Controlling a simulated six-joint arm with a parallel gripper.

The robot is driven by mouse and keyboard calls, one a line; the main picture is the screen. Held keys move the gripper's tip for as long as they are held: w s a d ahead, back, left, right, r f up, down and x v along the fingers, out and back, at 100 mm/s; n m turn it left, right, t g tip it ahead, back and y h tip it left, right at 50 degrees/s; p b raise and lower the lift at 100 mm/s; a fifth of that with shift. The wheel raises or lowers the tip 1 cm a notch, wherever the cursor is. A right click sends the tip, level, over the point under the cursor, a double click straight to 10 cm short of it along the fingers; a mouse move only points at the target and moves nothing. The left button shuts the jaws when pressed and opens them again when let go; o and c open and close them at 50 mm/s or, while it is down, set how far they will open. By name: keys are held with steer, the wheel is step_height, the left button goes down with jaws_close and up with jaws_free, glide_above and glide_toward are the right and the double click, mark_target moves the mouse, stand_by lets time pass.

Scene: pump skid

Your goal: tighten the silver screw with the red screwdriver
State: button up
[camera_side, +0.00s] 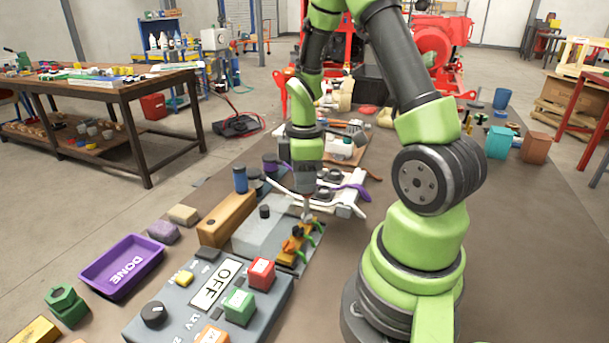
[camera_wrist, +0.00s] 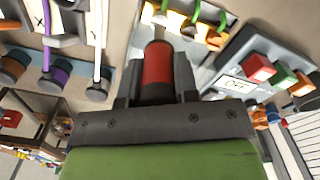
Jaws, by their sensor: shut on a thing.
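My gripper (camera_wrist: 158,88) is shut on the red screwdriver (camera_wrist: 157,66), whose red handle with a dark end stands between the two fingers in the wrist view. In the side view my gripper (camera_side: 307,192) points down over the middle of the bench, just above an orange-and-yellow terminal piece with green wires (camera_side: 299,242). The screwdriver is too small and covered there to make out its tip. I cannot pick out the silver screw in either view; whether the tip touches anything cannot be told.
A grey control box (camera_side: 212,300) with an OFF plate and coloured buttons stands in front. A purple DONE tray (camera_side: 88,281) lies at left. A wooden block (camera_side: 226,219) and a grey block (camera_side: 262,238) sit close left of my gripper. White and purple wires lie behind it.

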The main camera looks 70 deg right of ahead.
steer(key=shift+f, duration=0.5)
stand_by(0.3)
